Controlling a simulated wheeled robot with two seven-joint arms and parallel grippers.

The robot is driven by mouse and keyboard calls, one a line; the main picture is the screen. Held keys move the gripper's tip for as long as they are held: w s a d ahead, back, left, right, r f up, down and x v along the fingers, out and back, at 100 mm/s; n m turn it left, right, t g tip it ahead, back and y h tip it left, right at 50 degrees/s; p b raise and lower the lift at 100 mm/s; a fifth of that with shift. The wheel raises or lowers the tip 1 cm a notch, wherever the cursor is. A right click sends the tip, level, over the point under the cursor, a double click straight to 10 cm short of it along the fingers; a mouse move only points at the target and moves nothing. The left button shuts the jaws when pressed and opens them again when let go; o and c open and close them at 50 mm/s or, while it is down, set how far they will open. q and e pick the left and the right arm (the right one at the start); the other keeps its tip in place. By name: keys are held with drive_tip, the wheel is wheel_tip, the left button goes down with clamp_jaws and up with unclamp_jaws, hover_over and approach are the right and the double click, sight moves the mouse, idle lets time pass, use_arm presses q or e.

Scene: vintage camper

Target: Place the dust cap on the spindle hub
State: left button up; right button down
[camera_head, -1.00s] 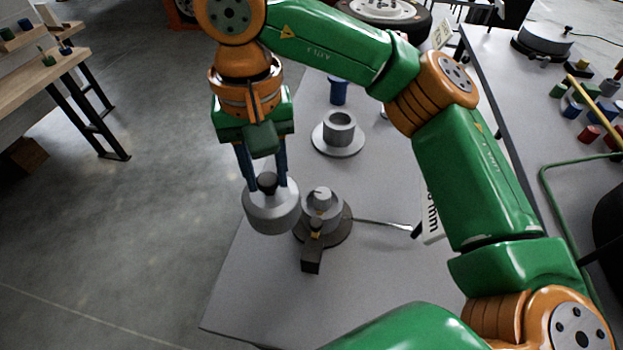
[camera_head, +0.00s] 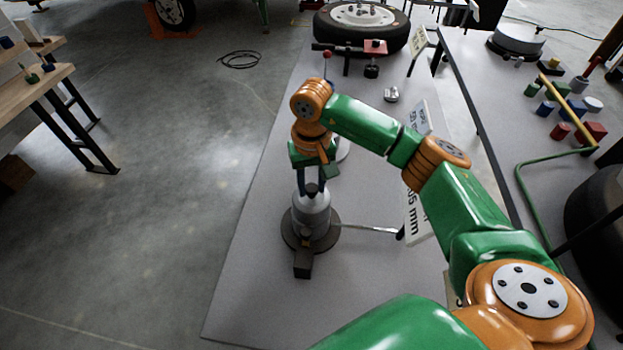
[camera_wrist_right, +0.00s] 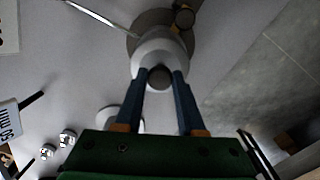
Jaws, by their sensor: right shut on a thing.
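The dust cap (camera_head: 311,208) is a pale grey cup with a dark knob on top. My right gripper (camera_head: 312,187) is shut on that knob; in the right wrist view the two blue fingers (camera_wrist_right: 160,80) flank it. The cap (camera_wrist_right: 158,50) is upright directly over the spindle hub, whose dark round base (camera_head: 330,240) and dark front block (camera_head: 303,264) show below it. The cap hides the hub's top, so I cannot tell whether it is seated or slightly above. My left gripper is not in view.
A thin rod (camera_head: 365,228) reaches right from the hub to a white measurement sign (camera_head: 418,218). A grey flanged part (camera_head: 343,150) is mostly behind my right arm. A wheel (camera_head: 360,20) and small metal part (camera_head: 391,94) are further back. The table's front left is clear.

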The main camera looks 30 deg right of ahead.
drive_tip(key=shift+f, duration=0.2)
drive_tip(key=c, duration=0.5)
unclamp_jaws()
drive_tip(key=shift+w, duration=0.1)
drive_tip(key=shift+r, duration=0.1)
drive_tip(key=shift+r, duration=0.25)
wheel_tip(320, 180, up, 6)
drive_tip(key=shift+f+b, duration=0.1)
drive_tip(key=shift+b, duration=0.9)
wheel_tip(320, 180, up, 6)
drive_tip(key=shift+p, duration=0.55)
drive_tip(key=shift+f, duration=0.1)
